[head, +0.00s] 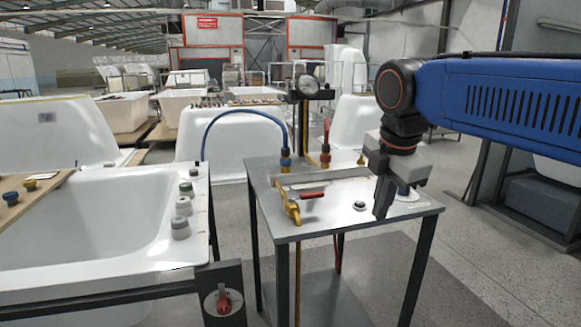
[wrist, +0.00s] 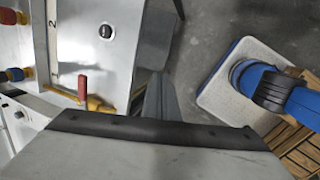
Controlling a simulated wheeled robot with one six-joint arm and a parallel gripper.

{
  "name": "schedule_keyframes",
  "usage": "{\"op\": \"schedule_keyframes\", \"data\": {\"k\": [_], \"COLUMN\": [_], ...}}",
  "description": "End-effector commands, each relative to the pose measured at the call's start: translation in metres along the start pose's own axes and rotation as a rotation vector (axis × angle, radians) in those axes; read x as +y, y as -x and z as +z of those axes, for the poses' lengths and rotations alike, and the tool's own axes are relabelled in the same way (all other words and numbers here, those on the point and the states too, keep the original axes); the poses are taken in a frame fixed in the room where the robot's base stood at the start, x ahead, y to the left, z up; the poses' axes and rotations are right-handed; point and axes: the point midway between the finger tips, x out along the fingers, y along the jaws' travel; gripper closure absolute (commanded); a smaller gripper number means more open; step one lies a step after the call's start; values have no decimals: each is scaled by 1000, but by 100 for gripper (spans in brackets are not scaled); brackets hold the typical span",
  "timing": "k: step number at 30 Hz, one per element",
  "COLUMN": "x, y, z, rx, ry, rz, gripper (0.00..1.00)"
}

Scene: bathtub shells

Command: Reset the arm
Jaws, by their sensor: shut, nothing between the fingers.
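My gripper (head: 381,212) hangs from the blue arm over the right part of the metal table (head: 268,181) in the head view. Its fingers point down and are shut, with nothing between them. In the wrist view the closed gripper fingers (wrist: 160,98) show near the middle, beside the table edge. How far the fingertips are above the tabletop is hard to tell.
A white bathtub shell (head: 100,225) stands left. Grey floor is open at the right front.

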Motion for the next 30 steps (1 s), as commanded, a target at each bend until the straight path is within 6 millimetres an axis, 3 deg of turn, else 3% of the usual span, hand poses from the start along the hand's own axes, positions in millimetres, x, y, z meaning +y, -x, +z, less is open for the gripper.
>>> {"op": "schedule_keyframes", "data": {"k": [9, 21, 25, 30], "x": [-88, -190, -213, -226], "y": [-46, -116, -133, -144], "z": [22, 26, 25, 23], "rx": [15, 67, 85, 99], "ry": [-704, -1572, -1773, -1902], "rz": [44, 98, 111, 118], "gripper": [100, 100, 100, 100]}}
